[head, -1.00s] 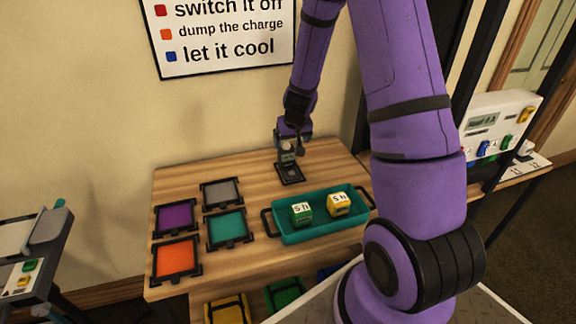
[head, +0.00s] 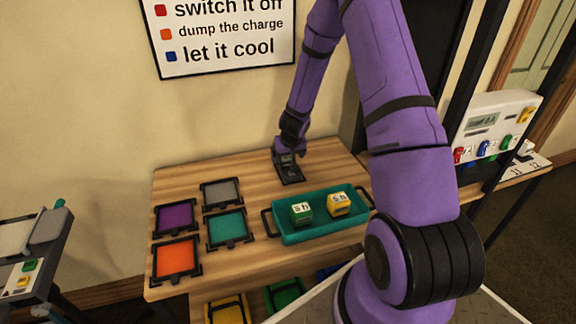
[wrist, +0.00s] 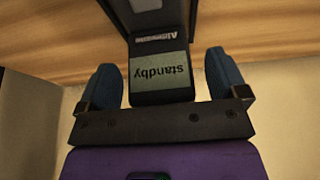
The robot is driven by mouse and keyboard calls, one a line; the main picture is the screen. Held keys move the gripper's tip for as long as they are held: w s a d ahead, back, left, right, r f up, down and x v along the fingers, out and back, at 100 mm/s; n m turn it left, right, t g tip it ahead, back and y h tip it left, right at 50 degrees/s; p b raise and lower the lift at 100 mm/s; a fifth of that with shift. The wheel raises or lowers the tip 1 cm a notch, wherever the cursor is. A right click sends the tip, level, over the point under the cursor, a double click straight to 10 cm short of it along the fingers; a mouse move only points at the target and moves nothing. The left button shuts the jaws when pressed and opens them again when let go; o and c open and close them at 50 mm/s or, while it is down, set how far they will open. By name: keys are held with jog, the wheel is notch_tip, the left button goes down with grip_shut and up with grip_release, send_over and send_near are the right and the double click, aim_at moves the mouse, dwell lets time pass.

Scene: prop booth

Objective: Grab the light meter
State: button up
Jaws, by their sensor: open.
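The light meter (wrist: 158,75) is a dark device with a grey-green screen reading "standby", seen upside down in the wrist view. In the head view it is small and mostly hidden by my gripper (head: 287,158), at the back of the wooden table. It sits at a black holder (head: 291,177). In the wrist view my gripper (wrist: 168,85) is open, with one blue fingertip on each side of the meter and a visible gap on both sides.
Purple (head: 175,216), grey (head: 221,193), teal (head: 228,229) and orange (head: 175,259) framed pads lie to the left.

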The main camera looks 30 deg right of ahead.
jog(key=shift+f, duration=0.1)
jog(key=shift+w, duration=0.1)
jog(key=c, duration=1.2)
jog(key=shift+c, duration=0.2)
jog(key=shift+r, duration=0.2)
